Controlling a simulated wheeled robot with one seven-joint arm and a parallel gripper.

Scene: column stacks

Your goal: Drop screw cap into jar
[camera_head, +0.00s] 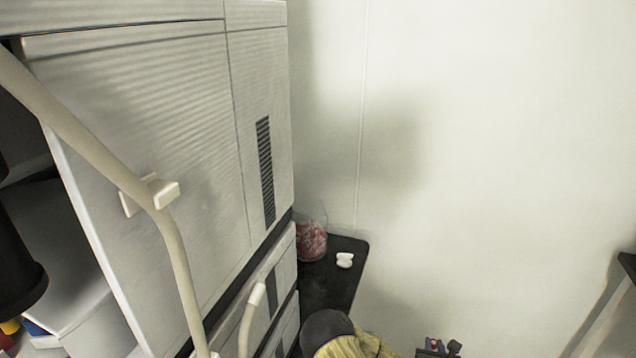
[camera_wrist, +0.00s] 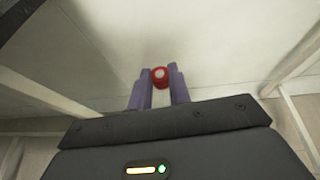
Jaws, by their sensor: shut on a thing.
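The screw cap (camera_wrist: 160,74) is red with a pale centre in the wrist view. My gripper (camera_wrist: 158,86) has its two purple fingers on either side of the cap, near their tips, and is shut on it. A clear glass jar (camera_head: 312,240) with reddish contents stands on a dark tabletop in the head view, close beside the tall pale cabinet. The jar's lower left is partly hidden by the cabinet. The jar does not show in the wrist view. The cap's distance from the jar cannot be told.
The dark tabletop (camera_head: 328,285) is narrow and sits between the ribbed cabinet (camera_head: 150,130) and the pale wall (camera_head: 480,130). A small white object (camera_head: 345,260) lies right of the jar. Pale handles stick out from the cabinet. Another dark edge (camera_head: 627,264) shows at far right.

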